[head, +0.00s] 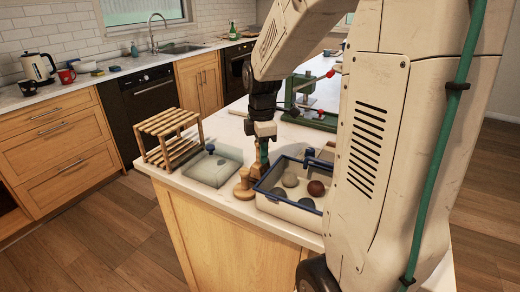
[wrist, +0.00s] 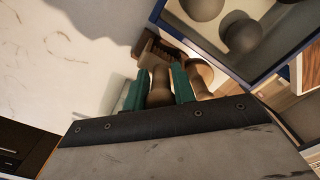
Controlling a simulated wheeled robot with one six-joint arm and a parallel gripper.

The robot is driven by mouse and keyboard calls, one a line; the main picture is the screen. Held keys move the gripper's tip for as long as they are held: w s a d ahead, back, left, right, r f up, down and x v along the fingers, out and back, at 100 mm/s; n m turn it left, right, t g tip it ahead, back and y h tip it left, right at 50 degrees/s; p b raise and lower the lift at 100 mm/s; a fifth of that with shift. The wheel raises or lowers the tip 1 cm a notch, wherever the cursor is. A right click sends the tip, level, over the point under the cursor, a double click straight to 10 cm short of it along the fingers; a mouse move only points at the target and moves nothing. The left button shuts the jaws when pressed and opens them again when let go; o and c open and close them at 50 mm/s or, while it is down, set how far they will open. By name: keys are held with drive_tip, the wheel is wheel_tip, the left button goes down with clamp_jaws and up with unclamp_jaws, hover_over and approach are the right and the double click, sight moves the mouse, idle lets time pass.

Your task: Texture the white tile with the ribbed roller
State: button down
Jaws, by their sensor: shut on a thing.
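My gripper (head: 262,150) points down at the counter's near edge, just left of the blue-rimmed bin. Its teal fingers (wrist: 160,88) are shut on a brown wooden handle (wrist: 160,78). Beyond the fingertips in the wrist view is a dark brown, ridged-looking piece (wrist: 150,47), seemingly the head of the ribbed roller; the fingers partly hide it. The roller (head: 260,168) is upright in the head view, close beside a round wooden piece (head: 243,190). A pale, flat square piece (head: 205,177) with a small blue knob lies to the left. I cannot tell whether it is the white tile.
The blue-rimmed bin (head: 285,208) holds several round balls. A slatted wooden rack (head: 168,125) stands at the counter's left end. A green device (head: 312,120) with a red knob stands behind. The pale countertop (wrist: 60,60) is bare left of the gripper in the wrist view.

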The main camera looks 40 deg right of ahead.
idle(0.3)
drive_tip(key=c, duration=1.1)
unclamp_jaws()
wheel_tip(320, 180, up, 7)
drive_tip(key=shift+r, duration=0.1)
drive_tip(key=shift+a+r, duration=0.1)
drive_tip(key=shift+r, duration=0.2)
